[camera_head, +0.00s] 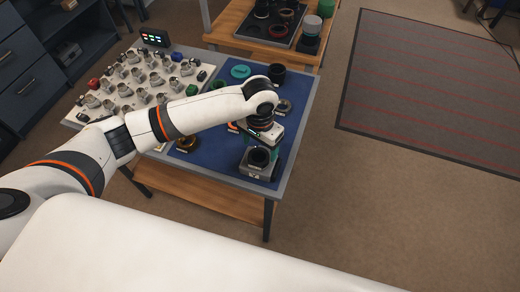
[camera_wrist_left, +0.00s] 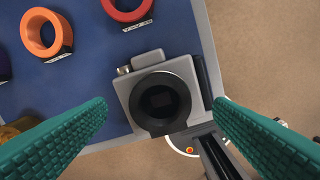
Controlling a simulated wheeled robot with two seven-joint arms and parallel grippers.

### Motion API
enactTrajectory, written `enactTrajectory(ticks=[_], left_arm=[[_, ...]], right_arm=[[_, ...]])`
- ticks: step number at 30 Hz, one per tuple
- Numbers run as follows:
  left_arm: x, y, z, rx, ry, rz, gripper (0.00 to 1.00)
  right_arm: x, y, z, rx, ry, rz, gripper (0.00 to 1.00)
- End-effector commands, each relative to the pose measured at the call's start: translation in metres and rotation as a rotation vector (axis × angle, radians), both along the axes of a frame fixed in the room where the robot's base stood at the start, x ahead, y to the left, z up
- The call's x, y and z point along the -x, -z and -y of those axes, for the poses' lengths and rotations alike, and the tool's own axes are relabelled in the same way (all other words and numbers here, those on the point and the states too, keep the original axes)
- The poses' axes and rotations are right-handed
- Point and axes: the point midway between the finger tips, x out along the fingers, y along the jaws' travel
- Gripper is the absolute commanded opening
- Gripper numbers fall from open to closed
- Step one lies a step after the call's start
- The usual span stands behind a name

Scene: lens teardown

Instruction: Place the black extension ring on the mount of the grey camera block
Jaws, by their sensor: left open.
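The grey camera block (camera_head: 256,172) stands at the near right corner of the blue mat. In the left wrist view the block (camera_wrist_left: 140,62) lies between my fingers, with a dark sensor at its centre. A black ring (camera_wrist_left: 137,97) sits around the opening on its mount; it also shows on top of the block in the head view (camera_head: 259,157). I cannot tell whether it is fully seated. My left gripper (camera_head: 263,141) is just above the block. Its teal fingers (camera_wrist_left: 161,104) are spread to either side of the ring, apart from it. My right gripper is out of view.
An orange ring (camera_wrist_left: 33,44) and a red ring (camera_wrist_left: 127,14) lie on the mat beside the block. Another black ring (camera_head: 277,74) and a teal disc (camera_head: 240,71) are at the mat's far end. A pale board of metal parts (camera_head: 128,84) is at left.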

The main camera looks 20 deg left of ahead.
Motion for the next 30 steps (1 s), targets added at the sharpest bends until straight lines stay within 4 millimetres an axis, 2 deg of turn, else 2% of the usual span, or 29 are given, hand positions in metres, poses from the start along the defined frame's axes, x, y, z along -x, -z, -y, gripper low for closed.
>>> enactTrajectory(ticks=[6, 12, 18, 30], left_arm=[[-0.001, -0.049, 0.001, 0.002, 0.002, 0.003, 0.76], [-0.001, -0.081, 0.000, 0.002, -0.001, 0.002, 0.76], [0.000, -0.092, 0.000, 0.001, 0.000, -0.001, 0.76], [0.000, -0.092, 0.000, 0.001, -0.001, -0.001, 0.76]], right_arm=[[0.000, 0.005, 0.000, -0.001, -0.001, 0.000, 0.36], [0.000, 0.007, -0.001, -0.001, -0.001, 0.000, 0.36], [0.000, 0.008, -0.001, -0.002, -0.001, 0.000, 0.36], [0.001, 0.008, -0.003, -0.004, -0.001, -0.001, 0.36]])
